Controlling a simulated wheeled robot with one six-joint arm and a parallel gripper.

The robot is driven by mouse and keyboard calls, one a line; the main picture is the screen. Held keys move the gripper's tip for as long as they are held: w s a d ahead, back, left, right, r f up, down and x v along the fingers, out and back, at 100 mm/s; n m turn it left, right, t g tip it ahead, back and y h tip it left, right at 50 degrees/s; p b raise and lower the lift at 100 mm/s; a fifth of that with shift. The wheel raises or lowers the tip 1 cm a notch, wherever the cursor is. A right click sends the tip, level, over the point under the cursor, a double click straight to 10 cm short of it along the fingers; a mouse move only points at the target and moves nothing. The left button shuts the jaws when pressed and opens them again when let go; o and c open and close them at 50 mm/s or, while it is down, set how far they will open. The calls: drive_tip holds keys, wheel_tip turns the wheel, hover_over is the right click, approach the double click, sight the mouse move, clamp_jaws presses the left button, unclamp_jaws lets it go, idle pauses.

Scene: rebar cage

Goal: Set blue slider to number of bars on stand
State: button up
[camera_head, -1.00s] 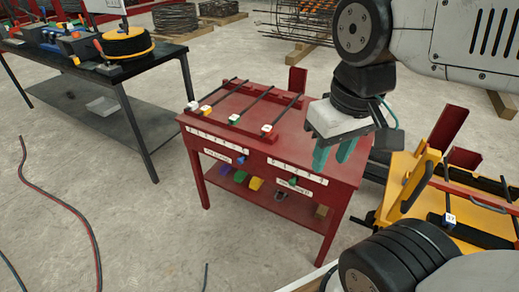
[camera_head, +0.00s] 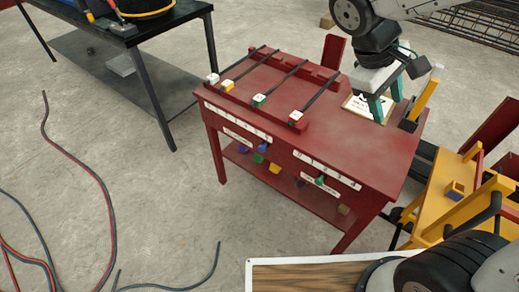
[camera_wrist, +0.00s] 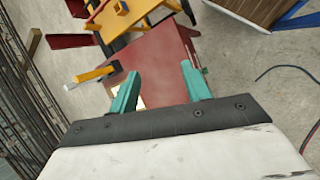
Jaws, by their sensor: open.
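The red table (camera_head: 380,150) carries a red stand (camera_head: 240,97) with several dark bars lying across it; their near ends have white, yellow and green caps. The blue slider (camera_head: 263,149) is on the table's front face, below the right end of the left number strip (camera_head: 238,119). The strip's digits are too small to read. A green slider (camera_head: 320,180) is below the right strip. My gripper (camera_head: 386,106) is open and empty above the table's right side, away from the blue slider. Its teal fingers also show apart in the wrist view (camera_wrist: 160,72).
A yellow fixture (camera_head: 450,205) stands at the right. A black bench (camera_head: 165,30) is at the back left. Cables (camera_head: 75,165) lie on the floor.

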drive_tip(key=w+a+f+n+t+h, duration=0.2)
drive_tip(key=w+a+f+n+h, duration=0.1)
drive_tip(key=w+a+f+n, duration=0.5)
drive_tip(key=n+t, duration=0.9)
drive_tip(key=n, duration=0.4)
approach(260, 149)
drive_tip(key=w+d, duration=0.1)
drive_tip(key=shift+y, duration=0.3)
drive_tip(key=x, duration=0.8)
drive_tip(key=shift+s+f, duration=0.15)
drive_tip(key=shift+s, duration=0.05)
drive_tip(key=shift+c, duration=0.3)
